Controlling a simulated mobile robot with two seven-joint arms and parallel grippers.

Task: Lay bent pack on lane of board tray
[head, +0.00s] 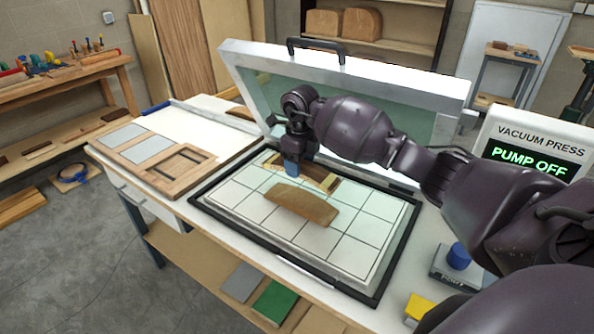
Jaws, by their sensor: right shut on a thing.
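My right gripper (291,172) reaches over the open vacuum press with its blue-tipped fingers pointing down. It is shut on a striped light and dark wooden piece, which looks like the bent pack (325,183). The gripper and a brown arched block (302,204) in front hide part of this piece, so its clearance from the bed is unclear. The arched block rests on the white gridded press bed (349,228). The wooden board tray (202,161), with dark recesses, lies left of the press beside pale grey squares. My left gripper is not in view.
The raised press lid (400,83) stands behind my right arm. A dark frame (256,233) rims the bed. A control box reading PUMP OFF (533,160) stands at right. The white bench top (205,118) behind the tray is mostly clear.

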